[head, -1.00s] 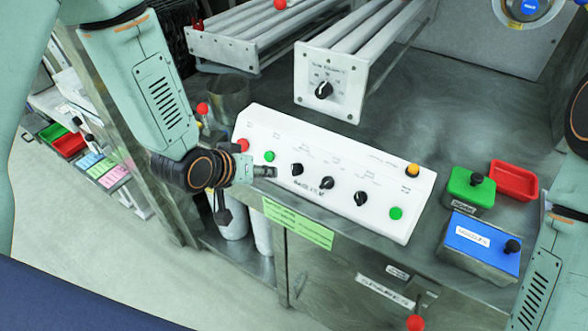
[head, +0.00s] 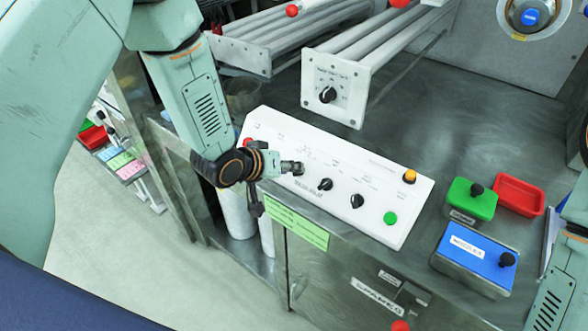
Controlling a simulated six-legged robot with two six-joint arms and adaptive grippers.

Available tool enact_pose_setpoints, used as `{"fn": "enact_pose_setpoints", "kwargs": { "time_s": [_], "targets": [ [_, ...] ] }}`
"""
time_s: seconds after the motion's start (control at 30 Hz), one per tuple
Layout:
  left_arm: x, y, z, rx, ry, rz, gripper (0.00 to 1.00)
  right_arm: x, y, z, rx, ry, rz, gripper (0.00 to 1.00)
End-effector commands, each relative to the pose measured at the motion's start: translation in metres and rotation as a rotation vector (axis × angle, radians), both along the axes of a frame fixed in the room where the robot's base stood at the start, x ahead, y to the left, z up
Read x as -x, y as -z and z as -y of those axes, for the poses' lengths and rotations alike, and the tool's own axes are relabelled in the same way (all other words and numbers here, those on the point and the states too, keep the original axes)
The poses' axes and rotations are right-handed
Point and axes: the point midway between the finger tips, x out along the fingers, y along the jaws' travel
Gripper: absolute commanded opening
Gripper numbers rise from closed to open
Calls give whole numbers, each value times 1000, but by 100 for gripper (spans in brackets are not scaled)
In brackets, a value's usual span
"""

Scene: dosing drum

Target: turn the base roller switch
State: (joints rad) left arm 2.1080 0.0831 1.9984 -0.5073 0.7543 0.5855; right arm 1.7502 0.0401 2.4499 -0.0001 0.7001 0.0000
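A white sloped control panel (head: 275,140) stands on the steel bench and carries a row of black rotary knobs. The middle knob (head: 325,185) and the right knob (head: 357,201) are in plain view; their labels are too small to read, so I cannot tell which is the base roller switch. My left gripper (head: 297,168) is at the leftmost knob's place and hides it. Whether its fingers touch or hold that knob cannot be told. My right arm (head: 560,285) shows at the right edge; its gripper is out of view.
The panel also has a red button (head: 248,143), an orange button (head: 409,176) and a green button (head: 390,218). A white plate with another black knob (head: 327,95) ends the rollers behind. Green (head: 470,200) and blue (head: 480,250) lidded boxes and a red tray (head: 520,194) stand right.

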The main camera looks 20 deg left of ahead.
Motion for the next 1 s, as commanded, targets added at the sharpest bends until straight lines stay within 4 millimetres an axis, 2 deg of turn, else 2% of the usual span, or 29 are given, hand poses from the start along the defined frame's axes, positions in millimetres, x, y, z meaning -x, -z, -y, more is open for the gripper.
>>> {"fn": "enact_pose_setpoints", "kwargs": {
  "time_s": [0.2,0.57,1.0],
  "targets": [
    [-16,15,7,-1,0,1,33,0,1,0,0,0,-1,40],
    [-18,18,11,0,-3,0,33,0,1,0,0,0,0,40],
    [-18,18,11,1,-4,-1,0,0,1,0,0,0,0,40]
  ]
}}
